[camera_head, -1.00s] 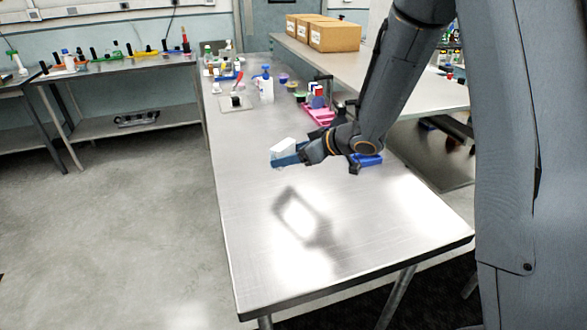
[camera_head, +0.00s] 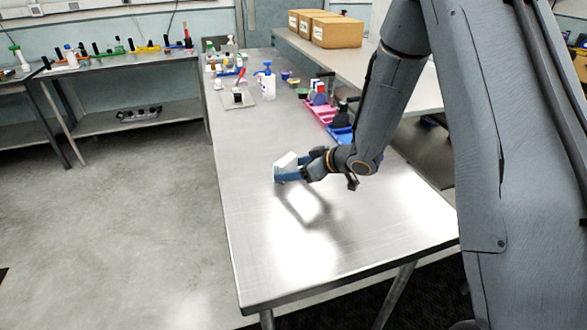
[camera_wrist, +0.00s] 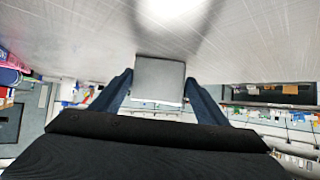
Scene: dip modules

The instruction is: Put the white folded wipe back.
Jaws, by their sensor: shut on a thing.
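The white folded wipe (camera_head: 285,160) is a small white block held between the blue fingers of my gripper (camera_head: 287,172). In the wrist view the wipe (camera_wrist: 160,80) sits between the two fingertips of my gripper (camera_wrist: 158,88), with a finger on each side. My gripper is shut on it. In the head view the gripper is above the middle of the metal table (camera_head: 250,220), with its shadow on the tabletop just below and to the right. The wipe looks clear of the table, but its exact height is hard to tell.
Pink (camera_head: 320,108) and blue (camera_head: 341,134) trays with items stand on the table's right side, partly behind my arm. A white pump bottle (camera_head: 268,86) and a small plate (camera_head: 238,100) stand farther back. Cardboard boxes (camera_head: 336,32) sit on the side bench. The table's near half is clear.

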